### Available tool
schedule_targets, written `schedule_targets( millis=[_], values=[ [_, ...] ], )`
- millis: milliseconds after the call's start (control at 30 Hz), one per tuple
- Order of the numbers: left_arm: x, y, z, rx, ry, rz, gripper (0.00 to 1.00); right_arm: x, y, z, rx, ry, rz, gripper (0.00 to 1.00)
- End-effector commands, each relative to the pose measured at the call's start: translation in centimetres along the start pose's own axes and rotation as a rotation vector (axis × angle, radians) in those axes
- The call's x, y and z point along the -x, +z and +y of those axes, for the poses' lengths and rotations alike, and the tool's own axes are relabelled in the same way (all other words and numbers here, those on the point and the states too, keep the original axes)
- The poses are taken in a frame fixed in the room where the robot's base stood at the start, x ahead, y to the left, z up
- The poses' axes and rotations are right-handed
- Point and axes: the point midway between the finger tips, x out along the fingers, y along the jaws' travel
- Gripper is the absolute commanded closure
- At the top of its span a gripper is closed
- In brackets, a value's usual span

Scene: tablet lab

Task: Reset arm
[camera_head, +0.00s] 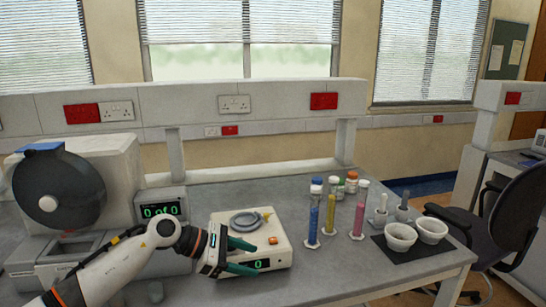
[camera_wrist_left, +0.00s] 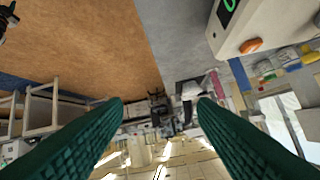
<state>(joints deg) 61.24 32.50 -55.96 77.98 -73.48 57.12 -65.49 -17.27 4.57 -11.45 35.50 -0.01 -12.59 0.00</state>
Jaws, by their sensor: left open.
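My left arm comes in from the left in the head view. My left gripper (camera_head: 243,257) has green fingers that are spread apart with nothing between them. It is in front of the cream balance (camera_head: 278,238), close to its display side; I cannot tell whether it touches. In the left wrist view the open left gripper (camera_wrist_left: 160,110) shows two green fingers with empty space between. The balance also shows at the top right there (camera_wrist_left: 240,40), with its orange button. My right gripper is not in view.
Coloured tubes (camera_head: 330,217), capped bottles (camera_head: 350,180) and a black mat (camera_head: 425,263) with white mortars (camera_head: 400,236) and pestles stand right of the balance. A large machine (camera_head: 120,165) stands left. The grey bench (camera_head: 290,183) is clear behind the balance. A dark chair (camera_head: 505,225) is at right.

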Motion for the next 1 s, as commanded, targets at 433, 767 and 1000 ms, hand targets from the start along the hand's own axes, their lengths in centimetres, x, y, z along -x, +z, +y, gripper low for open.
schedule_targets(
  millis=[433, 767, 1000],
  values=[
    [1.1, -2.9, 4.1, 1.471, -0.347, 1.185, 0.47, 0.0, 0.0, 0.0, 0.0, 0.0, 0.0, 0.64],
    [5.7, 14.9, 16.5, -2.49, 0.754, -1.491, 0.47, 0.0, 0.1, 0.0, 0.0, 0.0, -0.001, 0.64],
    [6.8, 19.8, 27.1, -2.084, 0.788, -1.098, 0.47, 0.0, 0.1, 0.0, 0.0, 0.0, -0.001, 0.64]
  ],
)
